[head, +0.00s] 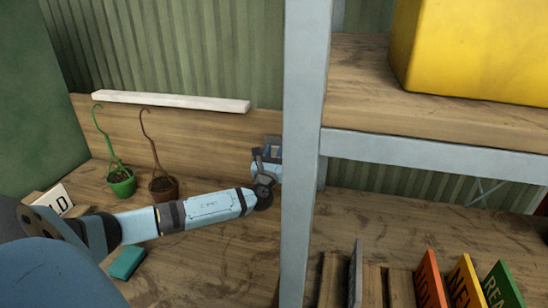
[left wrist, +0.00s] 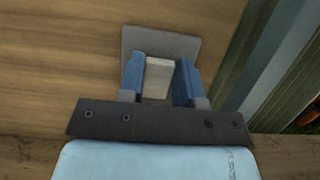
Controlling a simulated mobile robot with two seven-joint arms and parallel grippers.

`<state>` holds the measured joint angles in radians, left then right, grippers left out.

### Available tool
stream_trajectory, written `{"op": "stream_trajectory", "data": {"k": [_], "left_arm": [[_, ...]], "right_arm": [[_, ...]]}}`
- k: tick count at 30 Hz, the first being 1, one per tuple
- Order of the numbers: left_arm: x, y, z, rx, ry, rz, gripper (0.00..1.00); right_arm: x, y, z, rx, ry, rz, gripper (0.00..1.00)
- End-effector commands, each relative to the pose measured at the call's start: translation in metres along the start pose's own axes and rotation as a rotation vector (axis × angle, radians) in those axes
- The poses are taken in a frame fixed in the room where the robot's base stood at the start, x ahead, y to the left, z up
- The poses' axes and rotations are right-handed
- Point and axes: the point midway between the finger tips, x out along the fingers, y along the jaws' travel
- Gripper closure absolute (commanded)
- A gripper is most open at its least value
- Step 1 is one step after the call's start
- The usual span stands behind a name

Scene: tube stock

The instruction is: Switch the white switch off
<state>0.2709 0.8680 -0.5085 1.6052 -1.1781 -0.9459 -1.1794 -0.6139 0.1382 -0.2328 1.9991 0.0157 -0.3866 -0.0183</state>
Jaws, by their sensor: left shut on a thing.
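The white switch (left wrist: 157,80) sticks out from a grey plate (left wrist: 186,44) on the wooden back board, in the left wrist view. In the head view its plate (head: 273,139) is at the board's right end, beside the grey post. My left gripper (left wrist: 158,68) has a blue finger on each side of the switch and is shut on it. In the head view this gripper (head: 271,154) is at the plate and its wrist hides part of it. I cannot tell the switch's on or off position. My right gripper is not in view.
A grey shelf post (head: 302,120) stands close right of my left gripper. Green (head: 122,183) and brown (head: 164,188) hanging pots are at the left. A teal block (head: 127,262) lies in front of my arm. A yellow box (head: 475,50) sits on the upper shelf.

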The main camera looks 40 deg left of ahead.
Motion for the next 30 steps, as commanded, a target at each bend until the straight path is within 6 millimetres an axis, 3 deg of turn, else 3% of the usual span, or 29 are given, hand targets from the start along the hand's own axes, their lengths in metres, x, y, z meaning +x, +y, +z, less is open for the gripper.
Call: {"op": "stream_trajectory", "data": {"k": [4, 5, 8, 20, 30], "left_arm": [[0.000, 0.000, 0.001, 0.000, 0.000, 0.000, 0.92], [0.000, 0.000, 0.001, 0.000, 0.000, 0.000, 0.66], [0.000, 0.000, 0.001, 0.000, 0.000, 0.000, 0.43], [-0.009, 0.000, -0.001, 0.000, 0.002, -0.002, 0.43], [-0.081, 0.000, -0.002, 0.000, 0.004, -0.002, 0.43]], "right_arm": [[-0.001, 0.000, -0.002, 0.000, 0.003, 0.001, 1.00], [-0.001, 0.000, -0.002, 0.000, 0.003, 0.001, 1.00], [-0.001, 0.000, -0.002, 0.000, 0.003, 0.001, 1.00], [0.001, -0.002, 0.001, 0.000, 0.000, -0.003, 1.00], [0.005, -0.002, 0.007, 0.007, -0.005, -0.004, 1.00]]}}
